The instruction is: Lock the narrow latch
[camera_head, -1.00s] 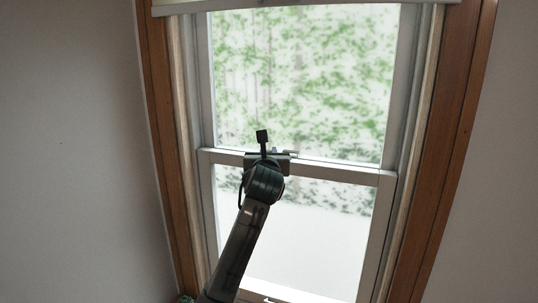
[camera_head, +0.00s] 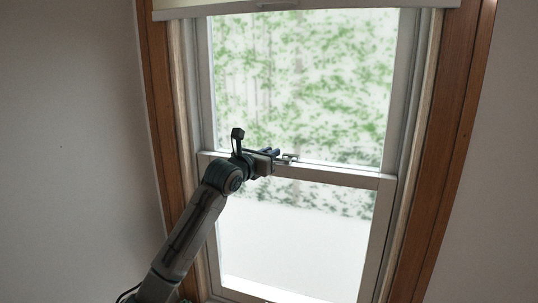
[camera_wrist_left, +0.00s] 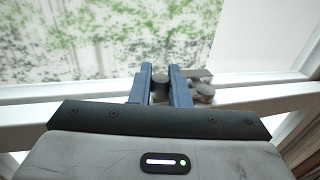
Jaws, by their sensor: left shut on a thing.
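The narrow latch (camera_head: 290,158) is a small metal piece on top of the window's middle rail. In the left wrist view, the latch (camera_wrist_left: 204,91) shows as grey rounded parts at and just right of the fingers. My left gripper (camera_head: 276,153) reaches it from the left along the rail. In the left wrist view its two blue fingers (camera_wrist_left: 161,82) are close together, with a dark grey part of the latch between them. The gripper is shut on this part. The fingers hide some of the latch. My right gripper is not in view.
The white middle rail (camera_head: 335,174) crosses the window between the upper and lower panes. A brown wooden frame (camera_head: 447,150) stands on both sides. A pale blind (camera_head: 300,8) hangs at the top. The space in front of the lower pane is clear.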

